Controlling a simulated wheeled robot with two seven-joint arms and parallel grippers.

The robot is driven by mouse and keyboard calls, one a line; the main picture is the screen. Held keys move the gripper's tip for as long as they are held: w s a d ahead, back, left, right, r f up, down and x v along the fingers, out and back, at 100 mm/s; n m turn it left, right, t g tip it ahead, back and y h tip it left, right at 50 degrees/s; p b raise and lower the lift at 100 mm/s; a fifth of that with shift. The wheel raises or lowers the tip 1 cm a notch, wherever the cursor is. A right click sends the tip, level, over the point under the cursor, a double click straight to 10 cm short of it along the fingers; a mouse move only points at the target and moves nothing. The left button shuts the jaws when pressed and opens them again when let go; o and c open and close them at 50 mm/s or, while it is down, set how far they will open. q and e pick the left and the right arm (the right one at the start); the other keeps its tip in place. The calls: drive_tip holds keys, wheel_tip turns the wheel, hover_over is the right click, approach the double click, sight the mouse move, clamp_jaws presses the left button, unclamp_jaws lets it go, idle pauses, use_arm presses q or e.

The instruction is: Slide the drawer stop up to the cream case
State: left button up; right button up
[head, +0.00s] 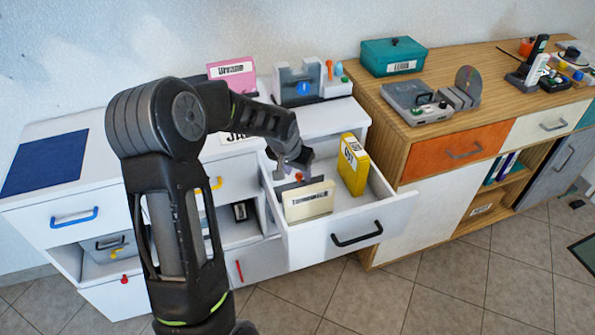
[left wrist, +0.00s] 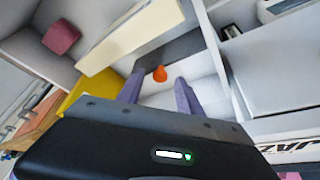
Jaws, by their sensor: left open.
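The cream case (head: 308,202) stands upright in the open white drawer, near its front left. It also shows in the left wrist view (left wrist: 128,38). The drawer stop, a grey plate (left wrist: 190,47) with an orange knob (left wrist: 160,74), lies just behind the cream case; in the head view I see mainly its small knob (head: 298,177). I cannot tell whether plate and case touch. My left gripper (head: 293,166) reaches down into the drawer behind the case. In the left wrist view its open fingers (left wrist: 160,92) point toward the knob, with nothing between them. My right gripper is out of view.
A yellow case (head: 353,164) stands in the drawer to the right of the cream case. The drawer's front panel (head: 350,232) and side walls enclose the space. A pink case (head: 232,74) and grey device (head: 297,83) stand on the white cabinet top behind.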

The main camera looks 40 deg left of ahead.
use_arm(q)
drive_tip(key=v, duration=0.7)
drive_tip(key=shift+r, duration=0.15)
drive_tip(key=shift+d, duration=0.1)
